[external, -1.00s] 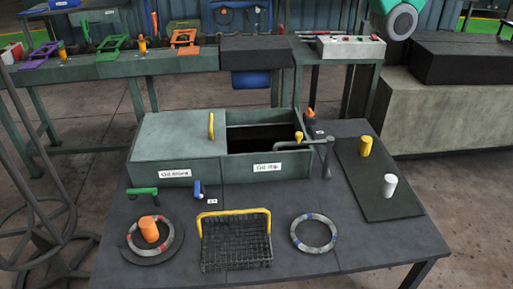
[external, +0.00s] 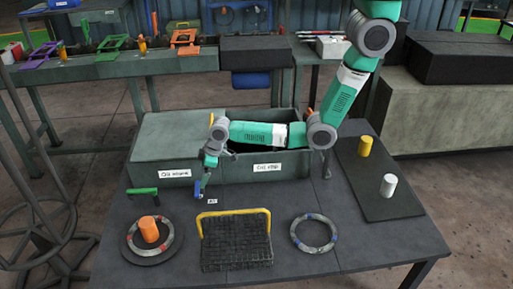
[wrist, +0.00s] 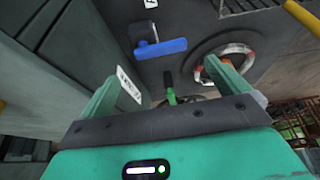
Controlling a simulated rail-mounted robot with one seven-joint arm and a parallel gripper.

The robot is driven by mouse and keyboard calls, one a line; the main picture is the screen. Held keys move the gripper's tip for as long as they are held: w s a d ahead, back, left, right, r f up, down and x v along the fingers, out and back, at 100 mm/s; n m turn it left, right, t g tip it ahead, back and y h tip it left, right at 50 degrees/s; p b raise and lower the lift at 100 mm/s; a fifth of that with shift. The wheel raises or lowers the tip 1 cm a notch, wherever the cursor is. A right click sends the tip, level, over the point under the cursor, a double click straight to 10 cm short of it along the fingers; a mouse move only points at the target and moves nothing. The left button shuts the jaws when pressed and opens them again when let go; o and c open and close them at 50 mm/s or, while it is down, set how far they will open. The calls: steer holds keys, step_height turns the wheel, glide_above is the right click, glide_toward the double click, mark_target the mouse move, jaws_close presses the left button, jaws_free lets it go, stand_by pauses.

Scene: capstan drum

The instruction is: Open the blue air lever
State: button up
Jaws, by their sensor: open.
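The blue air lever (external: 198,190) stands on the dark table in front of the oil box, beside a small white label (external: 212,201). In the wrist view the blue lever (wrist: 160,48) lies beyond the fingertips, roughly between them in picture width. My gripper (external: 205,172) points down just above the lever in the external view and partly overlaps it. In the wrist view my gripper (wrist: 163,82) has its two green fingers wide apart with nothing between them. Whether a finger touches the lever cannot be told.
A green lever (external: 143,191) and an orange cylinder (external: 149,229) inside a striped ring stand to the left. A black basket (external: 235,245) with a yellow handle is in front. The grey oil box (external: 160,140) is behind. A second ring (external: 313,234) lies right.

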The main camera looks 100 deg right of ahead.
mark_target(197, 188)
steer(key=b+x, duration=0.4)
steer(key=x, duration=0.3)
steer(key=shift+f, duration=0.25)
steer(key=c, duration=1.2)
steer(key=shift+w+a+r, duration=0.1)
steer(key=shift+c, duration=0.2)
